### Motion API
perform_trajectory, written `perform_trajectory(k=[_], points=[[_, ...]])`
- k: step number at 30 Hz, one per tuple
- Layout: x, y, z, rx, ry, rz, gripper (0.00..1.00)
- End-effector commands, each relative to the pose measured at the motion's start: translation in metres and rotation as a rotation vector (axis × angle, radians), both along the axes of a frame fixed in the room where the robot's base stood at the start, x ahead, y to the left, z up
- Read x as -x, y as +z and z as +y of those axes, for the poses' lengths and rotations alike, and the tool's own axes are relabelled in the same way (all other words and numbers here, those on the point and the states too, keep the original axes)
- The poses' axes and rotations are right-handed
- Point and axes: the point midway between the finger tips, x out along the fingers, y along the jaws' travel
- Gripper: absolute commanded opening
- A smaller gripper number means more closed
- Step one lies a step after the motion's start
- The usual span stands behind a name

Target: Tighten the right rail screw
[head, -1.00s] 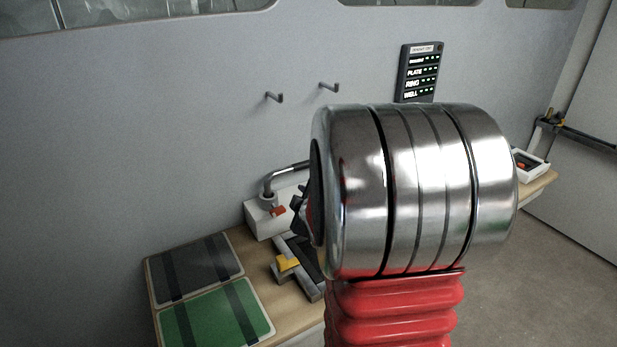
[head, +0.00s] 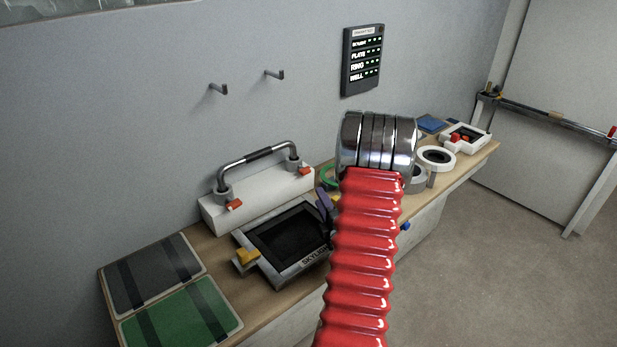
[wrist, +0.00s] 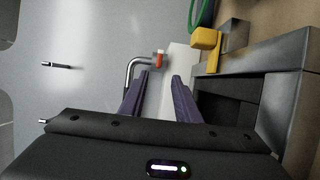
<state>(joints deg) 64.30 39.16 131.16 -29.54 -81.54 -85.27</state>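A grey metal rail (head: 258,155) with a dark grip stands on a white block (head: 262,199) against the wall. Its right screw (head: 306,171) is a small red-orange tab at the right foot. The left screw (head: 235,204) is a similar tab at the left foot. My gripper (wrist: 160,76) has purple fingers, apart and empty. In the head view, its purple finger (head: 324,202) shows beside my arm, right of and below the right foot. In the wrist view, the right screw (wrist: 160,60) shows beyond the fingertips, apart from them; the rail (wrist: 131,70) bends beside it.
A grey skylight frame (head: 249,272) with yellow latches lies in front of the rail. Green and dark panels (head: 185,320) lie left. A green ring (wrist: 201,14), a white ring (head: 436,158) and a white device (head: 476,139) are right. A status board (head: 362,60) hangs above.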

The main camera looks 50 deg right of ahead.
Motion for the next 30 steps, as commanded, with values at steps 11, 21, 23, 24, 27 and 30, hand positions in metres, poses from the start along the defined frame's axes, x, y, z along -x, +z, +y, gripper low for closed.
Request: perform_trajectory(k=[11,21,23,24,27,30], points=[[-0.001,0.0,-0.001,0.001,0.0,0.0,0.3],[-0.028,0.0,-0.019,0.001,0.002,-0.002,0.3],[-0.035,0.0,-0.024,0.002,0.002,-0.001,0.3],[-0.04,0.0,-0.028,0.002,0.002,-0.001,0.3],[-0.053,0.0,-0.037,0.002,0.001,-0.001,0.3],[-0.065,0.0,-0.046,0.001,0.001,-0.002,0.3]])
